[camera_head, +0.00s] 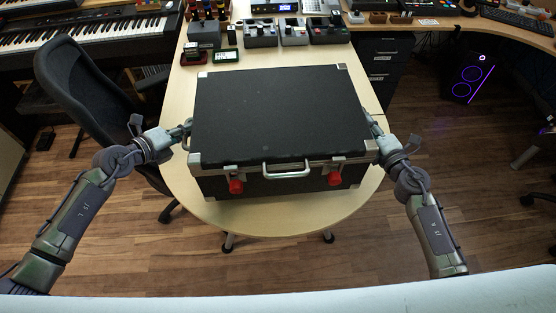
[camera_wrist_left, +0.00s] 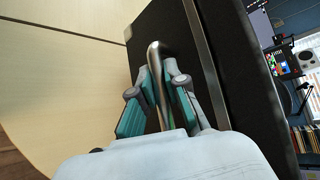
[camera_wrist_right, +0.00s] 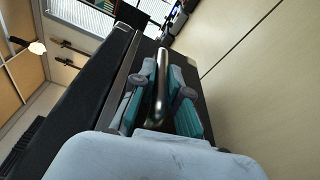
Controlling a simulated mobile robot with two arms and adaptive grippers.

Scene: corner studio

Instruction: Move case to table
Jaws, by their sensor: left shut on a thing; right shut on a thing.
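The black case (camera_head: 275,110) with silver edges and red latches is level, over or on the rounded wooden table (camera_head: 265,218); I cannot tell whether its underside touches. Its front handle (camera_head: 287,170) faces me. My left gripper (camera_head: 185,128) is at the case's left side. In the left wrist view its fingers (camera_wrist_left: 160,90) are shut on the metal side handle (camera_wrist_left: 155,55). My right gripper (camera_head: 372,125) is at the right side. In the right wrist view its fingers (camera_wrist_right: 160,95) are shut on the other side handle (camera_wrist_right: 162,70). The case's underside is hidden.
Several small devices (camera_head: 293,32) stand on the table behind the case. An office chair (camera_head: 85,95) is close on the left. A keyboard piano (camera_head: 90,32) is at the back left. A dark computer tower (camera_head: 468,78) stands on the right. Bare tabletop shows in front of the case.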

